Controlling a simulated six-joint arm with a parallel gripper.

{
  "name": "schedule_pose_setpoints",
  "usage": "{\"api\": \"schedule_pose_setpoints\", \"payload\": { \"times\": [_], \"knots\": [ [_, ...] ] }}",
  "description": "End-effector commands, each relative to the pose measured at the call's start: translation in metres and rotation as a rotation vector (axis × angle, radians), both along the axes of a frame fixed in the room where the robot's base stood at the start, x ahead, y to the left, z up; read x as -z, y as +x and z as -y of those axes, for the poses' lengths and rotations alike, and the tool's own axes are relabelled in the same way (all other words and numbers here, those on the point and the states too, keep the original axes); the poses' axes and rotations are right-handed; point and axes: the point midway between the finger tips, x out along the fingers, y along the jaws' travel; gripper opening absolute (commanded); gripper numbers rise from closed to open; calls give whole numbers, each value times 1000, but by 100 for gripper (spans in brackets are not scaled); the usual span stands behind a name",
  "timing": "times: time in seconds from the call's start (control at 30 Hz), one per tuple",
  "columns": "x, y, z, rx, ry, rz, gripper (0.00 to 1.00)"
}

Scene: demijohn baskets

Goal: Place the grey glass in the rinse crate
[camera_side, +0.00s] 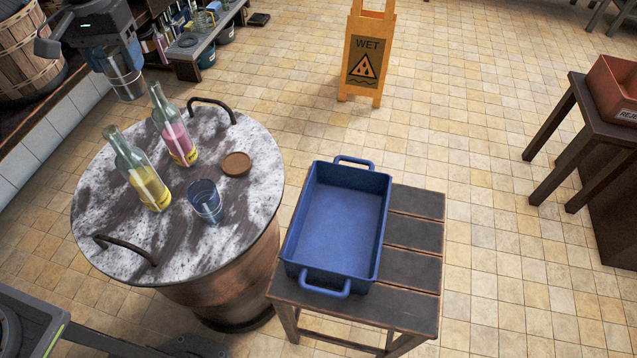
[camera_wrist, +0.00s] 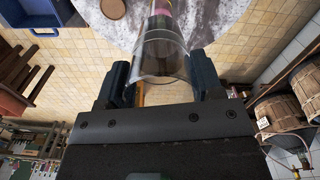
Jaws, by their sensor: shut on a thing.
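The grey glass (camera_side: 126,86) is clear with a greyish tint and hangs in my gripper (camera_side: 117,66) at the upper left of the side view, beyond the round table. In the wrist view the glass (camera_wrist: 160,58) sits between the two dark fingers of my gripper (camera_wrist: 161,76), which are shut on it. An empty blue crate (camera_side: 295,215) with two handles stands on a dark slatted stool, right of the round table. I see no label on it. Its corner also shows at the upper left of the wrist view (camera_wrist: 58,17). The glass is well apart from the crate.
The round marbled table (camera_side: 235,215) holds two bottles (camera_side: 133,170) (camera_side: 175,130), a blue glass (camera_side: 206,203), a brown coaster (camera_side: 236,164) and raised handles. A yellow wet-floor sign (camera_side: 365,60) stands behind. A red crate (camera_side: 612,90) is far right.

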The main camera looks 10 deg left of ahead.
Motion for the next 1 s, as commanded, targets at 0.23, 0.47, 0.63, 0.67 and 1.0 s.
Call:
{"api": "schedule_pose_setpoints", "payload": {
  "times": [0.23, 0.47, 0.63, 0.67, 1.0],
  "knots": [
    [-3, 24, 82, 148, -1, 0, 33],
    [-4, 27, 198, 338, -1, 0, 33],
    [-2, 12, 271, 452, 0, 0, 33],
    [-2, 9, 280, 467, 0, 0, 33],
    [2, -26, 356, 590, 0, 0, 33]
  ]
}}
